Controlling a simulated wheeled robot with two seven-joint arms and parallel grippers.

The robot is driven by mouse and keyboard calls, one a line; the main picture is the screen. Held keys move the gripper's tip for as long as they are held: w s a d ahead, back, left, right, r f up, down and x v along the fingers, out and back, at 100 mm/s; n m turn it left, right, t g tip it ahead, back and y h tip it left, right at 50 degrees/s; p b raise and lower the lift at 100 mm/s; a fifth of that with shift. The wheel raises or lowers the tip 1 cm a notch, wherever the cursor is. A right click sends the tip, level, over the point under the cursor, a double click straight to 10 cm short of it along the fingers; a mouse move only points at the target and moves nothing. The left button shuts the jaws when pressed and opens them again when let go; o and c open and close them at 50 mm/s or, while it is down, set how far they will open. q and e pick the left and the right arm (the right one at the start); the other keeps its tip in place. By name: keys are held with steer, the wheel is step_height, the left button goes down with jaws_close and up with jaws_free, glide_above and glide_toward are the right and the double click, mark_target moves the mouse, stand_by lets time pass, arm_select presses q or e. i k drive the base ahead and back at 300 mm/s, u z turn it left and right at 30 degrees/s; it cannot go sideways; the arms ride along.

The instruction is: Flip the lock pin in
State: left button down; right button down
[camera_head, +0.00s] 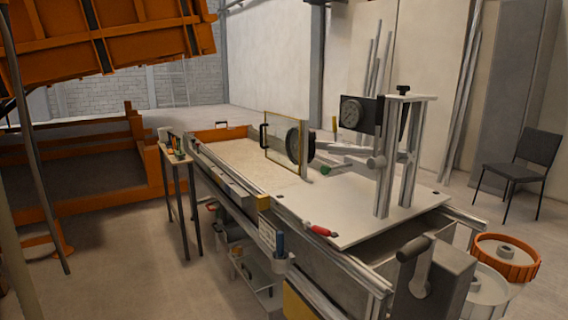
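The sandbed (240,160) is a long bench with pale sand and metal side rails. A small red-handled piece (320,231) with a dark end lies at the near edge of the white board (350,212). A green-tipped rod (330,169) sits near the upright frame on that board. I cannot tell which of these, if either, is the lock pin. A grey box with a dark crank handle (415,250) stands at the bench's near right end. Neither of my grippers is in view.
An upright framed clear panel (280,145) and a metal frame with a dial gauge (351,112) stand on the bench. A narrow side table (175,155) is at its left. Floor at left front is clear.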

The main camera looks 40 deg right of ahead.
mark_target(325, 169)
steer(key=z, duration=0.8)
steer(key=i, duration=1.2)
steer(key=z, duration=1.2)
steer(key=i, duration=0.2)
steer(key=z, duration=0.2)
